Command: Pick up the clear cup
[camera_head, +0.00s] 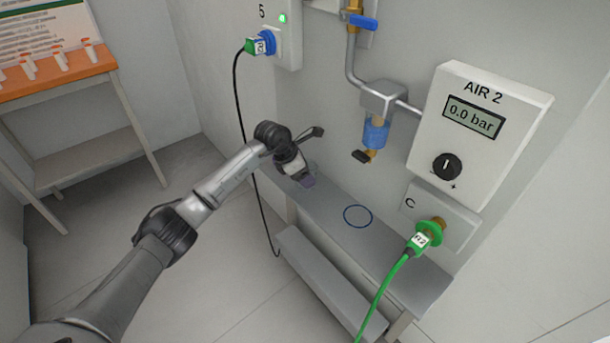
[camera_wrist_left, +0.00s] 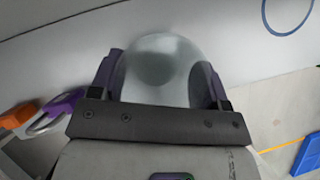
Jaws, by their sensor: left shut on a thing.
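The clear cup (camera_wrist_left: 160,60) shows in the left wrist view as a see-through, greyish round shape between the purple fingers of my left gripper (camera_wrist_left: 157,85). The fingers are shut on its two sides. In the head view my left gripper (camera_head: 306,181) is low over the far left end of the grey shelf (camera_head: 330,218), by the wall. The cup is mostly hidden there behind the gripper. I cannot tell whether its base touches the shelf. My right gripper is not in view.
A blue ring (camera_head: 357,216) marks the shelf right of the gripper. Above it hangs a filter bowl with blue liquid (camera_head: 375,134) and a black-handled drain (camera_head: 362,156). A black cable (camera_head: 238,110) hangs at left. A green hose (camera_head: 382,288) runs from port C (camera_head: 437,222).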

